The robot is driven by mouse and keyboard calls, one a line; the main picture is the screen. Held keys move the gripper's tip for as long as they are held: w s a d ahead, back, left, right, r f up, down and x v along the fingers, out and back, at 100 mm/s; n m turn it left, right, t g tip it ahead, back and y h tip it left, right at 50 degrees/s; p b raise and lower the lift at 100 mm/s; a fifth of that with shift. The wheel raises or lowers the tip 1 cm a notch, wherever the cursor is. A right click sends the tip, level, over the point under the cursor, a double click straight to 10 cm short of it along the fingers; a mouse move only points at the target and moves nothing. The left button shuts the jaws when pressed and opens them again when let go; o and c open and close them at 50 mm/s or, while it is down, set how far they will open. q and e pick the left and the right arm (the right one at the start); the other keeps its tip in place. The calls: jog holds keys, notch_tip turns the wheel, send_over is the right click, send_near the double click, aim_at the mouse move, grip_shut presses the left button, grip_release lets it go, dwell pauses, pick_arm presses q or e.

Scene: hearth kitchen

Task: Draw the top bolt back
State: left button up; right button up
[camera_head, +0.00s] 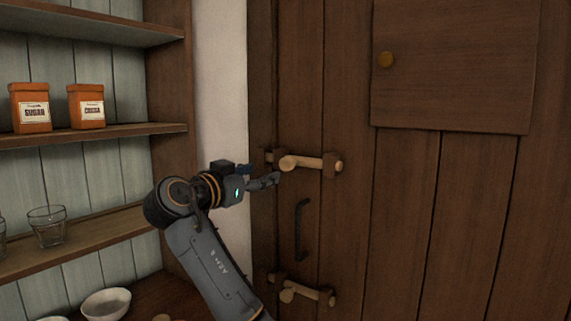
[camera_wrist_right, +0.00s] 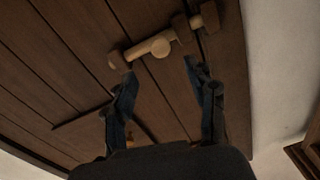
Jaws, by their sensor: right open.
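The top bolt (camera_head: 308,162) is a pale wooden bar with a round knob, lying level in dark wooden brackets near the left edge of a brown plank door (camera_head: 405,200). In the right wrist view the bolt (camera_wrist_right: 140,48) shows beyond my fingers, its pale end reaching across the door gap to the bracket on the frame side. My right gripper (camera_head: 277,180) is open and empty, just left of and slightly below the knob. In the wrist view its two fingers (camera_wrist_right: 160,78) are spread apart, short of the bolt. My left gripper is not in view.
A lower bolt (camera_head: 306,292) and a dark pull handle (camera_head: 301,230) sit below on the door. A small hatch (camera_head: 460,65) with a brass knob is at upper right. Shelves (camera_head: 95,135) with orange boxes, a glass (camera_head: 47,226) and a bowl (camera_head: 106,303) stand left of my arm.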

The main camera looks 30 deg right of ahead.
aim_at(285, 166)
jog(key=p+x, duration=0.3)
jog(key=x, duration=0.7)
jog(key=shift+d, duration=0.15)
jog(key=shift+w+d+f+p, duration=0.1)
jog(key=shift+w+d+p, duration=0.25)
jog(key=shift+d, duration=0.3)
jog(key=shift+c, duration=0.2)
grip_shut()
